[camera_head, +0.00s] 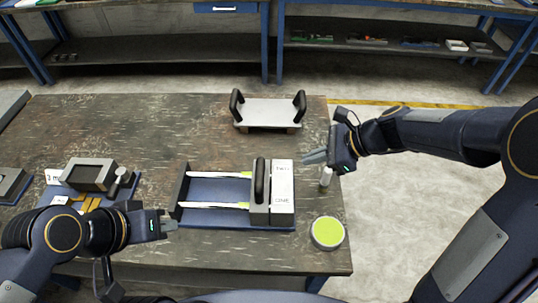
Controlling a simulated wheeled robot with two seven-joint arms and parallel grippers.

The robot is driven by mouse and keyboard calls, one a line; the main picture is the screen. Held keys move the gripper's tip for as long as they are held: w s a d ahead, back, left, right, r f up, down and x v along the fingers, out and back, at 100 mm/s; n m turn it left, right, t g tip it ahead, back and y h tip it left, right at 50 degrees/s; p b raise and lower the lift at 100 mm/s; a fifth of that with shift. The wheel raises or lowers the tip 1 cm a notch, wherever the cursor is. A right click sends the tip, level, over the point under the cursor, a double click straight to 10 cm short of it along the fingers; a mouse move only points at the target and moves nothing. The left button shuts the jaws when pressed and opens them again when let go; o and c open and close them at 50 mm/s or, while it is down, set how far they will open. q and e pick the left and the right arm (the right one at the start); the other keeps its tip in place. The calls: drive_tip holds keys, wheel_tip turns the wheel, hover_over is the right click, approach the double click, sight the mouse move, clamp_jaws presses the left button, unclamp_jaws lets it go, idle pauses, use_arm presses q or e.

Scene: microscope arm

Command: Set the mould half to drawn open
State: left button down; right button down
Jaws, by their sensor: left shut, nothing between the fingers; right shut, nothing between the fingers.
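The mould fixture has a blue base (218,217) on the workbench, with a dark end plate (181,190) at its left. Two pale rails (215,175) with yellow-green bands run across it. The grey mould half (259,214) with an upright black handle (261,180) sits at the right end of the rails, against or very close to a white block (283,190) with small lettering. My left gripper (172,226) is shut and empty, just left of the fixture's front left corner. My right gripper (305,158) is shut and empty, right of and behind the white block.
A metal plate with two black handles (268,112) stands behind the fixture. A grey device (90,174) on a blue base is at left. Bench space between is clear.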

sight(276, 171)
drive_tip(key=shift+w+a+f+m, duration=0.3)
drive_tip(key=shift+w+a, duration=0.1)
drive_tip(key=shift+w, duration=0.1)
drive_tip(key=shift+w+a+f+m, duration=0.3)
drive_tip(key=shift+w+a, duration=0.1)
drive_tip(key=shift+w, duration=0.1)
drive_tip(key=x, duration=1)
drive_tip(key=a, duration=0.8)
drive_tip(key=shift+s+a, duration=0.15)
drive_tip(key=shift+a, duration=0.55)
drive_tip(key=shift+r, duration=0.1)
